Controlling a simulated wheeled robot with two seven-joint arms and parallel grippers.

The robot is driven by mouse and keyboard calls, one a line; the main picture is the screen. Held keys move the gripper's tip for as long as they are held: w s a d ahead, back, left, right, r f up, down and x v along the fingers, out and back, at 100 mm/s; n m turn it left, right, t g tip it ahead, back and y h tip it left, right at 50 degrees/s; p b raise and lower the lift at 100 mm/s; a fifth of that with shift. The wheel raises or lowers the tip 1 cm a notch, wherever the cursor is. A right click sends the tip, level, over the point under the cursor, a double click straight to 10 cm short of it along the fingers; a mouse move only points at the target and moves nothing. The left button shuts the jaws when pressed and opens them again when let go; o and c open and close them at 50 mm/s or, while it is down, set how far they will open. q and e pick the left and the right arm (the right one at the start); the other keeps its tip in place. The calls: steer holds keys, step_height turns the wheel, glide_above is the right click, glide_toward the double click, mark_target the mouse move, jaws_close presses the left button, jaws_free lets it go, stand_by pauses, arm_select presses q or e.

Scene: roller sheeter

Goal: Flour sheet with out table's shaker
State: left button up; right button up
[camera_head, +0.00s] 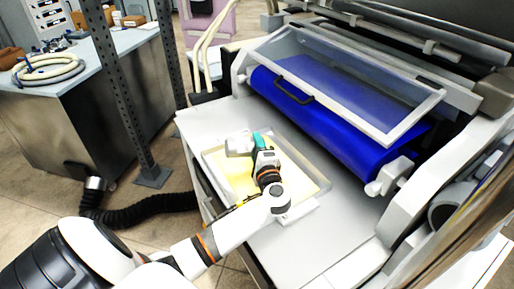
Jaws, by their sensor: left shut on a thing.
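A pale yellow dough sheet (303,181) lies in a shallow white tray (318,208) on the out table (217,127) of the sheeter. My left gripper (259,137) reaches in from the lower left and is over the tray. It is shut on a whitish shaker (239,143), which is held tilted or on its side above the far left part of the sheet. My left wrist hides the middle of the sheet. The gap between shaker and sheet cannot be told. My right gripper is not in view.
The sheeter's blue roller (340,125) and its clear guard (345,82) with a black handle stand right behind the tray. A dark metal post (122,100) and a grey workbench (95,62) with a coiled hose are at the left. The front of the out table is clear.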

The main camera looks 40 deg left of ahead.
arm_select(q)
steer(key=shift+w+d+b, duration=0.45)
steer(key=shift+w, duration=0.15)
steer(key=shift+w+d, duration=0.25)
steer(key=shift+w, duration=0.1)
steer(key=shift+s, duration=0.1)
steer(key=shift+s+a+r, duration=0.1)
steer(key=shift+s+a, duration=0.2)
steer(key=shift+s+a+p, duration=0.35)
steer(key=shift+s+a, duration=0.2)
steer(key=shift+s, duration=0.2)
steer(key=shift+s+a+p, duration=0.35)
steer(key=shift+s+a, duration=0.15)
steer(key=shift+s, duration=0.25)
